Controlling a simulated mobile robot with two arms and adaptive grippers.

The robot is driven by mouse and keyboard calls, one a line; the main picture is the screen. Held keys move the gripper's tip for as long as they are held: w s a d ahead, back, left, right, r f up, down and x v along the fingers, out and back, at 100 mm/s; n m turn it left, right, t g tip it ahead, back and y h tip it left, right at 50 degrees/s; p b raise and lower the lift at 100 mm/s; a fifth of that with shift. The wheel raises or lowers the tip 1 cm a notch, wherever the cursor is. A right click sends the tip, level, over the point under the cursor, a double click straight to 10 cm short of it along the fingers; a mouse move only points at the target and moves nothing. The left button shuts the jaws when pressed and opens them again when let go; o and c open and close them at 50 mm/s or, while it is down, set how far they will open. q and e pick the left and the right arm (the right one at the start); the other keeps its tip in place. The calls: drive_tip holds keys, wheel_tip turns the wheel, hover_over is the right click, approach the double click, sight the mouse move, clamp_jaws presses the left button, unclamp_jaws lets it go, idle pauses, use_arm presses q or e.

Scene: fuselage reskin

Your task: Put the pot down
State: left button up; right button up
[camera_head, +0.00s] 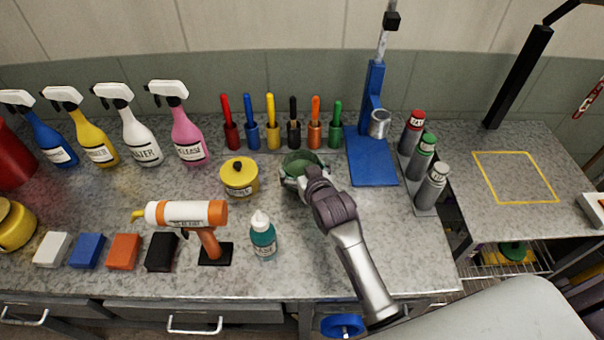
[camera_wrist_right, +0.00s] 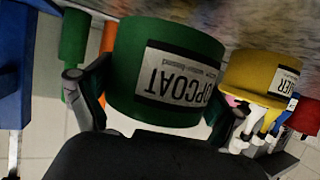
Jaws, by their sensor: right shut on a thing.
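The green pot (camera_head: 303,158) is at the middle of the bench, mostly hidden by my right gripper (camera_head: 305,180) in the head view. In the right wrist view the pot (camera_wrist_right: 185,45) shows large and upside down in the picture, with a white TOPCOAT label. My right gripper (camera_wrist_right: 155,112) is shut on the pot, one finger on each side of it. The bench top (camera_wrist_right: 250,30) is close to the pot's base; I cannot tell whether they touch. My left gripper is not in view.
A yellow pot (camera_head: 239,178) stands just left of the green pot. Several coloured-handled brushes (camera_head: 293,132) stand behind it. A blue stand (camera_head: 372,165) is at the right, a teal bottle (camera_head: 262,240) in front.

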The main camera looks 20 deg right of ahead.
wheel_tip(320, 180, down, 2)
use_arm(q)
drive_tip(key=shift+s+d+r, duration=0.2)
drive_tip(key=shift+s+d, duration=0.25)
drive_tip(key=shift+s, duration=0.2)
use_arm(e)
drive_tip(key=shift+f, duration=0.15)
drive_tip(key=o, duration=1.4)
drive_tip(key=shift+f, duration=0.25)
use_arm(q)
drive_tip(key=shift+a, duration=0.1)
use_arm(e)
drive_tip(key=shift+s, duration=0.1)
drive_tip(key=shift+r, duration=0.2)
drive_tip(key=shift+s, duration=0.35)
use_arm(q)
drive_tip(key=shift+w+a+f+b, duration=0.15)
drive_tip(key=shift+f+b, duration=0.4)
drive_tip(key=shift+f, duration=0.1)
use_arm(e)
drive_tip(key=v, duration=1.1)
drive_tip(key=shift+s+d+r, duration=0.1)
drive_tip(key=shift+r, duration=0.1)
